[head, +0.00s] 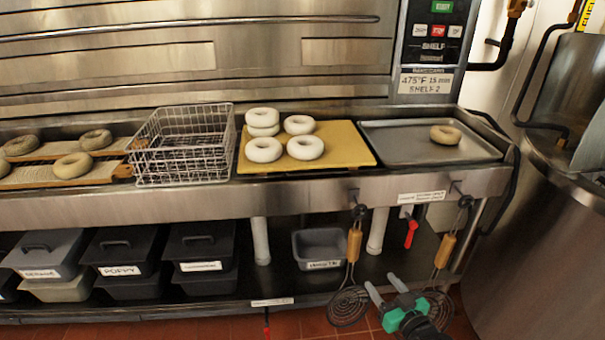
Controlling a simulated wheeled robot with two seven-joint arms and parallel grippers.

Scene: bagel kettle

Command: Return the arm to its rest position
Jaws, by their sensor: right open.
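My right gripper (382,282) shows at the bottom right of the head view, with a green and black body and two grey fingers spread apart. It is open and empty, low in front of the counter's lower shelf and above the red tile floor. It appears beside two hanging wooden-handled skimmers (349,305) (441,300); I cannot tell whether it touches either one. My left gripper is not in view.
Several pale bagels (264,150) rest on a yellow board (350,150). One browner bagel (445,134) lies on a metal tray (400,150). An empty wire basket (183,145) stands left. Dark lidded bins (125,250) fill the lower shelf. A large steel kettle (545,240) stands right.

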